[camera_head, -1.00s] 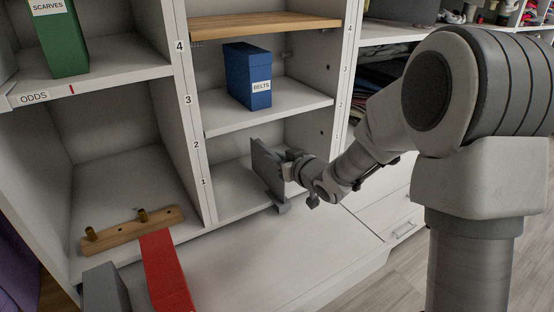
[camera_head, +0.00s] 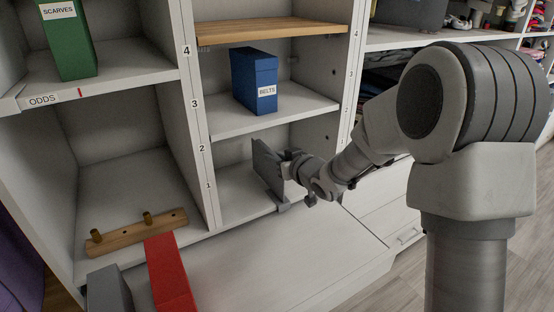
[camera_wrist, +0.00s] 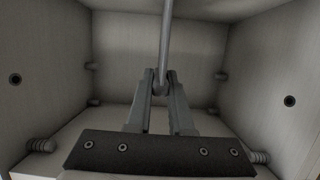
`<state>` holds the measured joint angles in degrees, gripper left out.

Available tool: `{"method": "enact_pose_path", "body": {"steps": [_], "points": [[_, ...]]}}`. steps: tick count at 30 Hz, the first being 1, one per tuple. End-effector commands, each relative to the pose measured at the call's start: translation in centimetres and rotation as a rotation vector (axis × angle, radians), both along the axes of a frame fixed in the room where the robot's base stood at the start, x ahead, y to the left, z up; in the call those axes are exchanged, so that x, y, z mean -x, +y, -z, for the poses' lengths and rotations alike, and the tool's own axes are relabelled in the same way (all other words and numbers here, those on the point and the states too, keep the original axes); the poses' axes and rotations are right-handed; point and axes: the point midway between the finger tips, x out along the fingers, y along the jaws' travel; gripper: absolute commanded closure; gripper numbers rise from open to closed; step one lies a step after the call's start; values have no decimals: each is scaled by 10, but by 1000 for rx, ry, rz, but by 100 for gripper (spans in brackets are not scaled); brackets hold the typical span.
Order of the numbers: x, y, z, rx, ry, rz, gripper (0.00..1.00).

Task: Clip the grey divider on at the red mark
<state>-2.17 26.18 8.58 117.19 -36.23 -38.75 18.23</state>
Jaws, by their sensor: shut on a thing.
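The grey divider (camera_head: 267,166) is an upright thin plate with a clip-like foot at its lower front. It is in front of the lower middle cubby, partly inside its opening. My gripper (camera_head: 287,166) is shut on its near edge. In the wrist view the divider (camera_wrist: 167,38) shows edge-on, rising between the fingers of my gripper (camera_wrist: 161,84). The red mark (camera_head: 80,94) is a short stripe on the upper left shelf's front edge, right of the ODDS label (camera_head: 44,99). I cannot tell whether the divider's foot touches the shelf board.
A green SCARVES box (camera_head: 68,42) stands on the marked shelf. A blue BELTS box (camera_head: 254,80) stands above my gripper. A wooden peg rail (camera_head: 135,234), a red strip (camera_head: 168,275) and a grey block (camera_head: 108,290) are lower left. A numbered upright separates the two bays.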

Motion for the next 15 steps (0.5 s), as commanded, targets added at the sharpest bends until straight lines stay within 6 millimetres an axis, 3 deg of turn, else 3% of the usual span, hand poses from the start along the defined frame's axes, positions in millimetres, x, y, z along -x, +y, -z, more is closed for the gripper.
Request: {"method": "enact_pose_path", "body": {"steps": [10, 11, 15], "points": [[-7, 5, 0, -1, -1, 0, 100], [-7, 5, 0, -1, -1, 0, 75], [-7, 5, 0, -1, 0, 0, 50]]}}
